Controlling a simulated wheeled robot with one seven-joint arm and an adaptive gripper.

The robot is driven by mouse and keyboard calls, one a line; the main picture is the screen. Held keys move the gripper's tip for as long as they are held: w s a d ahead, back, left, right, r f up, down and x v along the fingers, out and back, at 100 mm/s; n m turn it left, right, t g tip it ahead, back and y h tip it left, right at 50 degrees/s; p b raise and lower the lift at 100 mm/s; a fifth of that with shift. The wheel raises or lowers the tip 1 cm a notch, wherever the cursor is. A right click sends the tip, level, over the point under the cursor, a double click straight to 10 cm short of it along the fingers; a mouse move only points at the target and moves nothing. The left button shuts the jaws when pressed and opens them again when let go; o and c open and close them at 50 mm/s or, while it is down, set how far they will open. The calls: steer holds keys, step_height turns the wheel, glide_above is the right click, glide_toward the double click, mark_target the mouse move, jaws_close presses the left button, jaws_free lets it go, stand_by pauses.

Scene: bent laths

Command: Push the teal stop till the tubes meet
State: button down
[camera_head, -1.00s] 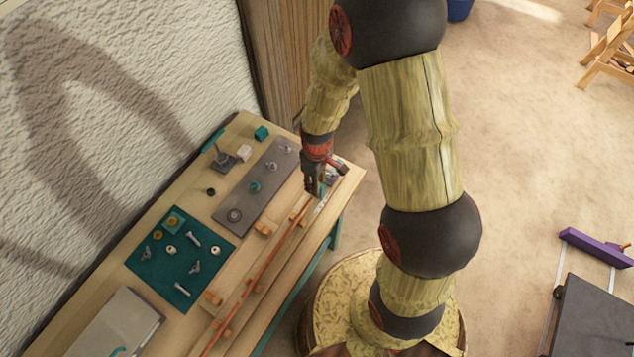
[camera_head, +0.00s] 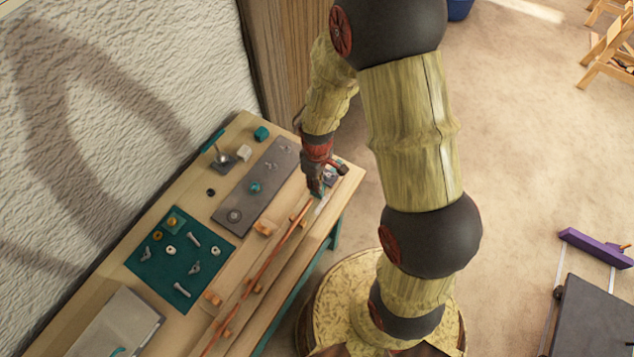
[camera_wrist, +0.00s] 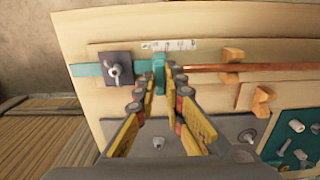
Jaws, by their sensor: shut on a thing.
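In the wrist view the teal stop (camera_wrist: 158,72) stands upright between my gripper's (camera_wrist: 162,78) two fingertips, which are shut on it. A flat teal bar (camera_wrist: 86,70) runs left from it under a dark clamp plate with a wing nut (camera_wrist: 115,70). A copper-coloured tube (camera_wrist: 212,68) begins just right of the right fingertip and runs off to the right. In the head view my gripper (camera_head: 316,190) is over the far end of the tube line (camera_head: 270,262). The exact gap between stop and tube is partly hidden by the finger, and I cannot see a joint between tubes.
Orange wooden supports (camera_wrist: 232,56) hold the tube. A printed scale (camera_wrist: 168,45) lies beside the stop. A grey plate with hardware (camera_head: 258,188), a teal mat with bolts and nuts (camera_head: 150,262) and a grey box (camera_head: 118,322) occupy the bench.

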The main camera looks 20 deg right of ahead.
stand_by(0.3)
steer(key=s+a, duration=0.1)
steer(key=a, duration=0.1)
steer(key=s+a, duration=0.1)
steer(key=shift+s+a, duration=0.35)
steer(key=c, duration=1.9)
jaws_free()
steer(key=shift+r, duration=0.1)
step_height(320, 180, up, 12)
steer(key=shift+f, duration=0.1)
